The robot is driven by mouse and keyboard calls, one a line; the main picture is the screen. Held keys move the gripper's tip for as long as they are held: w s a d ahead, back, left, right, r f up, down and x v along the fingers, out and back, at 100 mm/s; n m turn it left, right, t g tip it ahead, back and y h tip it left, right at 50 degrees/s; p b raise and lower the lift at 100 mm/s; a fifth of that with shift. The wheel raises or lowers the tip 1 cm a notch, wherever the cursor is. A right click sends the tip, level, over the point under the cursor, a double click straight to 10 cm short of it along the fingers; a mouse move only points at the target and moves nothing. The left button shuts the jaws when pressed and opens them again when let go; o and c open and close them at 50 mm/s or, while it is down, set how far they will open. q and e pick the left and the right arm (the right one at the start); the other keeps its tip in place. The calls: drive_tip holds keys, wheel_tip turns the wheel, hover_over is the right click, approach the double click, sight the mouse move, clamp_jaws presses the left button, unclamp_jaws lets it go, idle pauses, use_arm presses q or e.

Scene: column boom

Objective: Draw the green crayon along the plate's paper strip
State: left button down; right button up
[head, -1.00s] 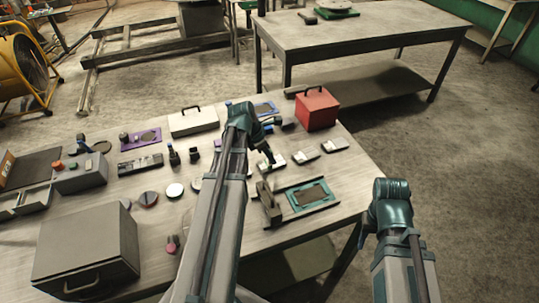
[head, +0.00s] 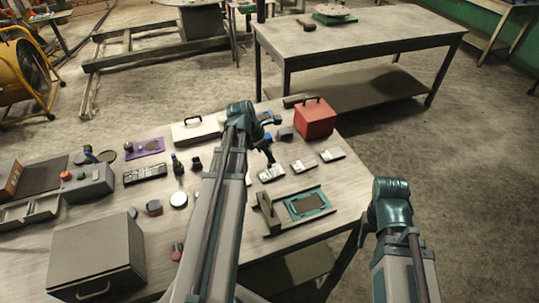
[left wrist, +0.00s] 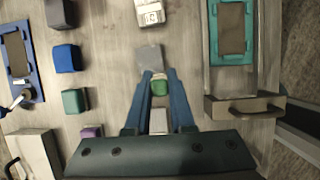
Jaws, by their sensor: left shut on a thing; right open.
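My left gripper (head: 270,163) is shut on a small green thing with a pale end, taken as the green crayon (left wrist: 160,87), between its fingertips in the left wrist view. In the head view the fingertips are over the nearest of three small pale plates (head: 272,174). Which plate carries the paper strip, and whether the crayon touches anything, I cannot tell. A grey square (left wrist: 148,58) lies just beyond the fingertips in the left wrist view. A teal-framed tray (head: 308,204) lies to the right.
A red box (head: 314,118) and a white case (head: 194,129) stand at the back of the table. A grey metal box (head: 97,252) stands front left. A handled block (left wrist: 245,107) stands beside the teal tray. Several coloured blocks (left wrist: 68,58) lie left in the wrist view.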

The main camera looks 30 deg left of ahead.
use_arm(q)
drive_tip(key=shift+r+p, duration=1.5)
drive_tip(key=shift+r, duration=0.1)
drive_tip(key=shift+f, duration=0.1)
